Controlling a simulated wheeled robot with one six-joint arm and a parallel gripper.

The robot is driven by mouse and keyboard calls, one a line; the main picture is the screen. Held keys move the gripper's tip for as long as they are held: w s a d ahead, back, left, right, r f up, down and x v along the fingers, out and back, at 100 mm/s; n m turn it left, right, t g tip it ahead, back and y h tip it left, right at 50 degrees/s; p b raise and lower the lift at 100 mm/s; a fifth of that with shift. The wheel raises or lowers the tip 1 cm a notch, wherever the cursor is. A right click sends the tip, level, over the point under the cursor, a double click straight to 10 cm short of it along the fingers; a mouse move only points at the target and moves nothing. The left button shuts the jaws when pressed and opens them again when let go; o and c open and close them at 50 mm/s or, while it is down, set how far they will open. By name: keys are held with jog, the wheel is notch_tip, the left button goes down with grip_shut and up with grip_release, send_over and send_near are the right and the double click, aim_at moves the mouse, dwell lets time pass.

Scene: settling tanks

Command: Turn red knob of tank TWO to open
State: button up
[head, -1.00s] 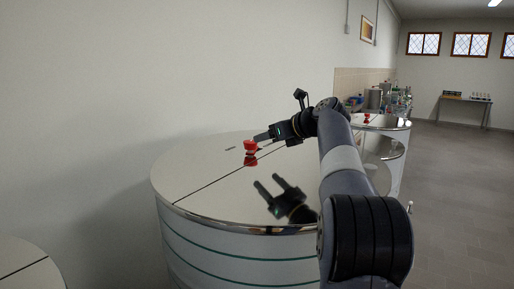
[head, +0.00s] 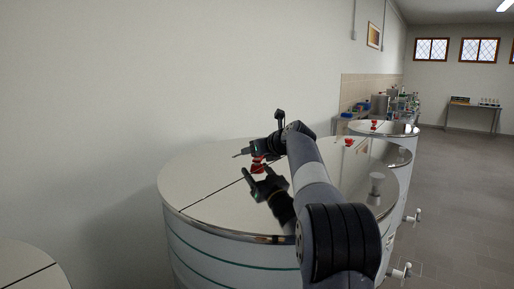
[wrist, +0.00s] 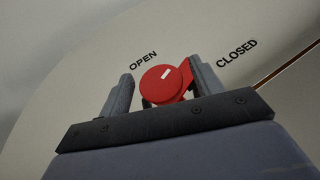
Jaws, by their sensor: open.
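The red knob (head: 258,160) stands on the shiny lid of the nearest large tank (head: 205,187), partly hidden by my gripper. In the wrist view the knob (wrist: 160,86) has a small white mark, and its red pointer lies on the side towards the word CLOSED (wrist: 237,54). The word OPEN (wrist: 143,60) is on the left. My gripper (head: 243,155) is open, with one finger on each side of the knob; it also shows in the wrist view (wrist: 160,75). The right finger is close to the pointer; I cannot tell if they touch. No tank number is readable.
More tanks with red knobs (head: 348,142) (head: 374,125) stand behind on the right. A wall (head: 220,70) runs along the left. Part of another lid (head: 25,270) shows at lower left. The floor (head: 455,190) at right is open.

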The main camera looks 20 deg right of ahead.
jog(key=shift+w+f, duration=0.1)
jog(key=shift+w, duration=0.1)
jog(key=c, duration=0.9)
jog(key=shift+r+n+y+p, duration=0.2)
jog(key=shift+n+y+p, duration=0.2)
jog(key=shift+p, duration=0.4)
jog(key=shift+d+r+n+g+y+p, duration=0.1)
jog(key=shift+n+g+y+p, duration=0.4)
jog(key=shift+n+y+p, duration=0.5)
jog(key=shift+f+n+g+y, duration=0.25)
jog(key=shift+n+g+y, duration=0.35)
jog(key=shift+n+y, duration=0.4)
jog(key=o, duration=0.9)
